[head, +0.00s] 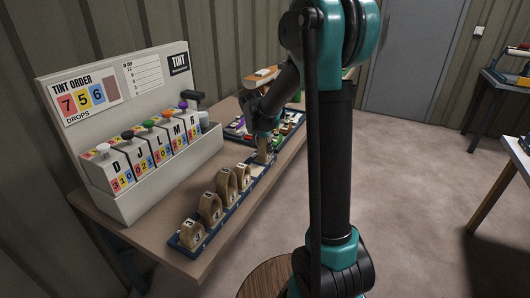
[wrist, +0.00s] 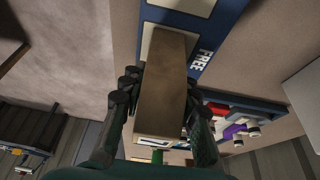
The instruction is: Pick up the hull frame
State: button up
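I cannot tell whether the frame is clear of the slot.
Several numbered wooden frames (head: 210,208) stand in the rack's nearer slots. A white tint dispenser (head: 150,160) with coloured knobs stands to their left. A tray of coloured pieces (head: 290,122) lies beyond my gripper, also in the wrist view (wrist: 240,118). Open floor lies right.

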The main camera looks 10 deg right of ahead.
grip_shut()
jog(key=shift+r, duration=0.1)
